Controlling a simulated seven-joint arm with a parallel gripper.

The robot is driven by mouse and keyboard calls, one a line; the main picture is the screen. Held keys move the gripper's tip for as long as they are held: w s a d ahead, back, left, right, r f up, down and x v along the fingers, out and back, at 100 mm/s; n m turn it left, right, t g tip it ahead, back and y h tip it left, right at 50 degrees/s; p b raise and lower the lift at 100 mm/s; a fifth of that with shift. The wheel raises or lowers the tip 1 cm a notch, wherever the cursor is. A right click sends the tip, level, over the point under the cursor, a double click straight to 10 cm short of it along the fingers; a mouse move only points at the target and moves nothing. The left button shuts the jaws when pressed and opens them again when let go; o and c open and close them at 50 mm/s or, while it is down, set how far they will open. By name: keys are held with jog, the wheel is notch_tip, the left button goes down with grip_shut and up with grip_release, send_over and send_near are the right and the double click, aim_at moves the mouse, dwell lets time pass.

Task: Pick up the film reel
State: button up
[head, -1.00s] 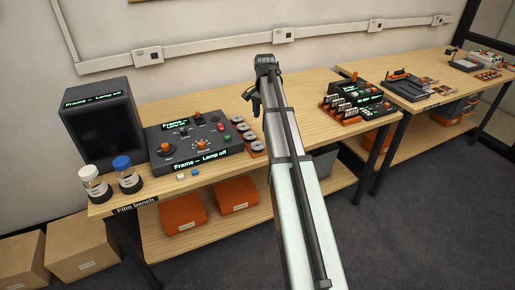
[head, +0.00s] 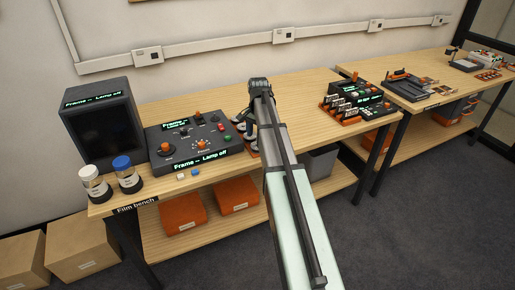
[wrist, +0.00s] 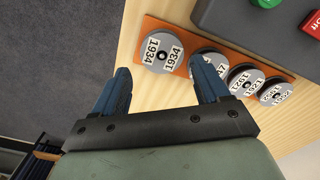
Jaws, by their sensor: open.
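Several grey film reels with white year labels lie in a row on an orange strip (wrist: 186,24) in the wrist view. The end reel, marked 1934 (wrist: 152,55), is just ahead of the gap between my fingertips. A second reel (wrist: 219,56), its label ending in 47, is partly hidden by my right finger. A reel marked 1921 (wrist: 246,72) and another reel (wrist: 275,94) lie further right. My gripper (wrist: 160,68) is open and empty, its blue fingers apart. In the head view my gripper (head: 246,130) is over the reel row and hides most of it.
A control panel (head: 175,148) with knobs and buttons stands left of the reels, with a monitor (head: 103,125) and two jars (head: 127,175) beyond. The wooden bench top (head: 295,98) is clear behind and right of my arm, up to an orange-and-black device (head: 350,105).

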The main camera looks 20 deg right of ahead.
jog(key=shift+w+a+f, duration=0.1)
jog(key=shift+f, duration=2.45)
jog(key=shift+c, duration=0.3)
jog(key=c, duration=0.8)
